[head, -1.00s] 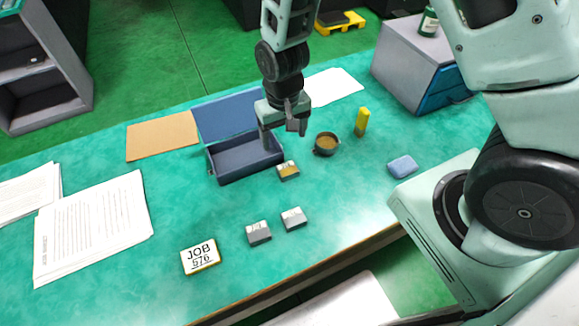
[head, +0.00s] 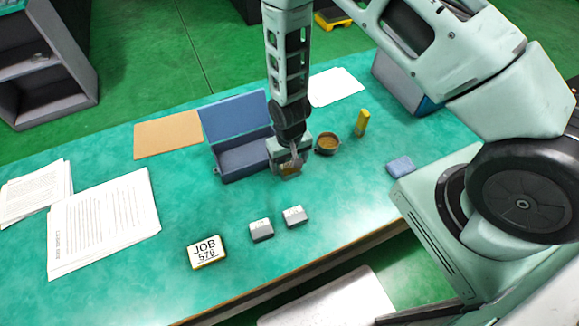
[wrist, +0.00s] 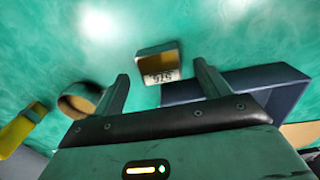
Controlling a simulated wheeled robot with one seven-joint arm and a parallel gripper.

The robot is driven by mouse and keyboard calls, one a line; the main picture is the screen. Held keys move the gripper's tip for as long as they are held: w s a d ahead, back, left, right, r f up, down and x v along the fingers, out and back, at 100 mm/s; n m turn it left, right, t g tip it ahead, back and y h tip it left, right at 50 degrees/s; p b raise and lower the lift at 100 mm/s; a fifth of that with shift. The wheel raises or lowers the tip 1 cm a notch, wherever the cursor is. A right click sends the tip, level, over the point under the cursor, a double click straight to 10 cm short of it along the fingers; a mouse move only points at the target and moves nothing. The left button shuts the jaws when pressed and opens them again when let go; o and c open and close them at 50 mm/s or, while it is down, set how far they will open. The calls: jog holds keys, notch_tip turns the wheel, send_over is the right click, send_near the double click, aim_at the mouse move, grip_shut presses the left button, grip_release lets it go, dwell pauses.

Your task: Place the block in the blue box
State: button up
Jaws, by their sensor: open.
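A small block (wrist: 158,66) with a yellow-brown face and a white label reading 576 sits on the green table. In the wrist view it lies between and beyond the two fingertips, not touching them. My gripper (wrist: 161,76) is open and empty. In the head view my gripper (head: 288,168) hangs over this block and mostly hides it. The blue box (head: 247,174) stands open just left of my gripper, its lid (head: 235,115) tilted back. In the wrist view the box (wrist: 262,82) is to the right of the block.
Two grey blocks (head: 261,231) (head: 294,215) and a JOB 576 card (head: 207,252) lie nearer the front edge. A round brown-filled cup (head: 327,143), a yellow bottle (head: 361,122) and a blue sponge-like piece (head: 400,167) are to the right. Papers (head: 105,220) lie at left.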

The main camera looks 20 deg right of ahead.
jog(key=shift+f, duration=1.15)
jog(key=c, duration=1.6)
jog(key=shift+o, duration=0.2)
jog(key=shift+r, duration=0.2)
